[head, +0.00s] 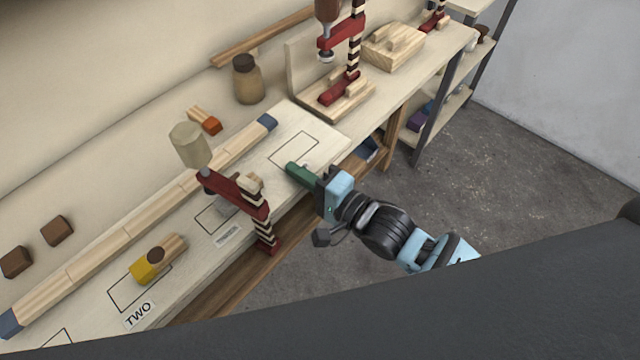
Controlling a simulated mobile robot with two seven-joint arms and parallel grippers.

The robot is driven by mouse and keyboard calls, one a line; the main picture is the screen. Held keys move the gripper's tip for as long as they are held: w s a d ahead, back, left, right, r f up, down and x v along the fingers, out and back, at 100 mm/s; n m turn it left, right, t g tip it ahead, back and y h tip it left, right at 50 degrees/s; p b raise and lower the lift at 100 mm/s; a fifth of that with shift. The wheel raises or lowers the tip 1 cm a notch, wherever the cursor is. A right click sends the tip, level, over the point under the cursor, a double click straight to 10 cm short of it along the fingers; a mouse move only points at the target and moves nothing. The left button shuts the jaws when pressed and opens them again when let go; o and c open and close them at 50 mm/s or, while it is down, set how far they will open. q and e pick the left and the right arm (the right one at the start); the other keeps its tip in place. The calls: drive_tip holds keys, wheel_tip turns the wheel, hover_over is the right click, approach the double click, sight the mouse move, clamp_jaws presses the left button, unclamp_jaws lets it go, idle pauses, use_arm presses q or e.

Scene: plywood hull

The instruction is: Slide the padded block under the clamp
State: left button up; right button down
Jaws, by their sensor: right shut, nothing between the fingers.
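A red clamp (232,192) with a pale wooden handle stands at the bench's front edge. A small greyish piece lies below its jaw, partly hidden by the clamp. A wooden block with a yellow end (143,270) and a brown round spot lies left of the clamp, over a drawn rectangle near the label TWO. Another wooden block, with an orange end (212,125), lies behind the long strip. I cannot tell which is the padded block. My right gripper (294,169), with green fingers, is shut and empty at the front edge, right of the clamp. My left gripper is out of view.
A long wooden strip (140,222) with blue ends runs along the bench. Two brown blocks (57,230) lie at left. A jar (248,80) and a second red clamp (342,35) stand behind. A drawn rectangle (293,150) beyond my right gripper is bare.

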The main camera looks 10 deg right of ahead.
sight(277, 188)
drive_tip(key=a, duration=0.3)
drive_tip(key=shift+s+a+p, duration=0.1)
drive_tip(key=shift+a+p, duration=0.05)
drive_tip(key=shift+p, duration=0.15)
drive_tip(key=shift+s+a, duration=0.3)
drive_tip(key=shift+a, duration=0.3)
drive_tip(key=shift+s+a+p, duration=0.2)
drive_tip(key=shift+s+a, duration=0.25)
drive_tip(key=shift+a, duration=0.4)
drive_tip(key=shift+s+a+p, duration=0.15)
drive_tip(key=shift+s+a, duration=0.25)
drive_tip(key=shift+a, duration=0.45)
